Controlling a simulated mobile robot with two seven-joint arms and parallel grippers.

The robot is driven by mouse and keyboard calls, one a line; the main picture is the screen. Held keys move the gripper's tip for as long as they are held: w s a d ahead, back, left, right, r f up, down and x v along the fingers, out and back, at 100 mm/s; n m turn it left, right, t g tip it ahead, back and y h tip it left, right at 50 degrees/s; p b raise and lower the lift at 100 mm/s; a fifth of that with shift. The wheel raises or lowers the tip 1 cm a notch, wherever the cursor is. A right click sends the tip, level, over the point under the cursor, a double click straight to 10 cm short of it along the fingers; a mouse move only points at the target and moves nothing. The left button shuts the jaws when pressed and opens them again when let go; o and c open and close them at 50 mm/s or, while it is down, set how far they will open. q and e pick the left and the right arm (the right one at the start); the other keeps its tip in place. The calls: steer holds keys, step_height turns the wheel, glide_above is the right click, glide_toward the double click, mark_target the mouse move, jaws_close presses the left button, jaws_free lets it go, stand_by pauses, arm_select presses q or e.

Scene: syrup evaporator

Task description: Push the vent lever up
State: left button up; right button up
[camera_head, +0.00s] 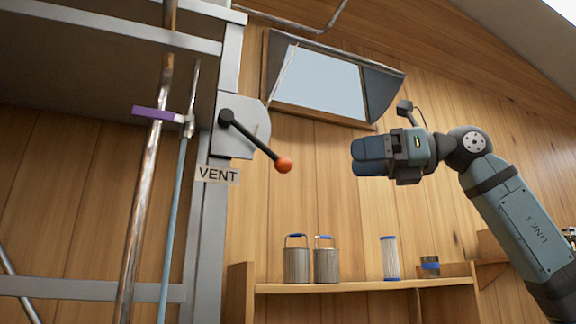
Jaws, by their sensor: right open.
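The vent lever (254,140) is a black rod with an orange-red ball knob (284,165) at its end. It pivots on a grey plate (256,115) on the metal post and slants down to the right. A VENT label (217,175) is on the post below it. My right gripper (356,157) is to the right of the knob, at about its height in the picture, apart from it. It points left with its dark blue fingers, is open, and holds nothing that I can see. My left gripper is not in view.
A pipe (146,190) and a thin blue rod (175,215) with a purple handle (153,113) stand left of the post. A framed, hooded panel (318,82) is above. A shelf (360,286) below holds two cans (297,264) and filters. The space between knob and gripper looks clear.

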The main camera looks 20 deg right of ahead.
mark_target(291, 163)
steer(key=p+x, duration=0.1)
steer(key=x, duration=0.5)
steer(key=p+x, duration=0.2)
steer(key=x, duration=0.4)
steer(key=shift+w+a+r, duration=0.15)
steer(key=shift+a+r, duration=0.05)
steer(key=shift+r, duration=0.05)
steer(key=shift+w+a+f+p, duration=0.1)
steer(key=shift+w+a+p, duration=0.3)
steer(key=shift+a, duration=0.2)
steer(key=shift+c, duration=0.4)
jaws_close()
